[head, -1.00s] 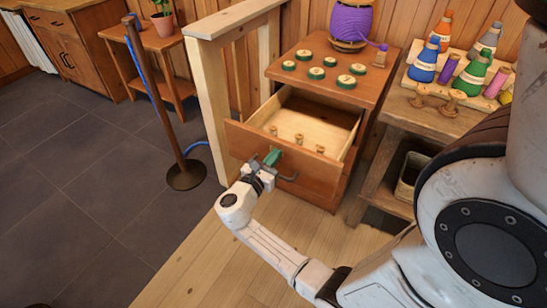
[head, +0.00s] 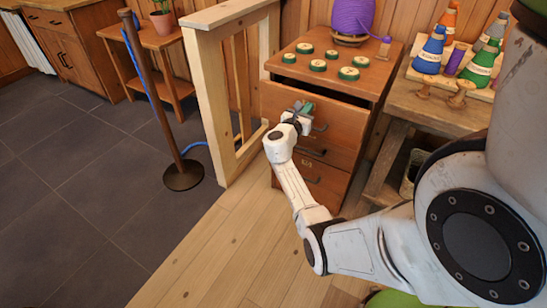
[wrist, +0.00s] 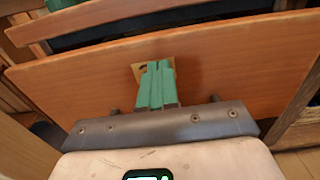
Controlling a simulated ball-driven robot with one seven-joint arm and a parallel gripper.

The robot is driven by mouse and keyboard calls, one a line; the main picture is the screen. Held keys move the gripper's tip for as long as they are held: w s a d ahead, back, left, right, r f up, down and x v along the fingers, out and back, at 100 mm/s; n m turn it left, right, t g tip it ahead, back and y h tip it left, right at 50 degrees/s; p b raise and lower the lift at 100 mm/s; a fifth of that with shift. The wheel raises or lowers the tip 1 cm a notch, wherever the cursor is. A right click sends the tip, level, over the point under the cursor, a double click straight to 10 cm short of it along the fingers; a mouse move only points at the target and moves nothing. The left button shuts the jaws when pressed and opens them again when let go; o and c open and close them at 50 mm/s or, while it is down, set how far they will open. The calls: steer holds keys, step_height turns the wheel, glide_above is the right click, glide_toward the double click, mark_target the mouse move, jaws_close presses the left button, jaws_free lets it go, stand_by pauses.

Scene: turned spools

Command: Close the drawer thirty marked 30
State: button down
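The top wooden drawer (head: 285,98) of the cabinet stands slightly out, with a narrow dark gap above its front. In the wrist view its front (wrist: 235,65) fills the middle, and the dark opening shows behind its top edge. My gripper (head: 306,107) is at the drawer front. Its green fingers (wrist: 156,86) are together with nothing seen between them, and their tips appear against the front over a small brass-coloured label plate (wrist: 138,71). The fingers cover most of the plate, so its number cannot be read. The drawer's dark handle (head: 319,127) is partly hidden by my gripper.
Lower drawers (head: 322,178) are shut. The wooden floor in front is clear.

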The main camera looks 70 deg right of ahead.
mark_target(314, 100)
steer(key=b+x, duration=0.2)
steer(key=x, duration=0.4)
steer(key=shift+s+b, duration=0.1)
steer(key=shift+b, duration=0.25)
steer(key=shift+d, duration=0.1)
steer(key=shift+d+r, duration=0.1)
steer(key=shift+r, duration=0.1)
steer(key=shift+a, duration=0.3)
steer(key=p+v, duration=0.3)
steer(key=v, duration=1.1)
steer(key=shift+f, duration=0.2)
steer(key=shift+d, duration=0.1)
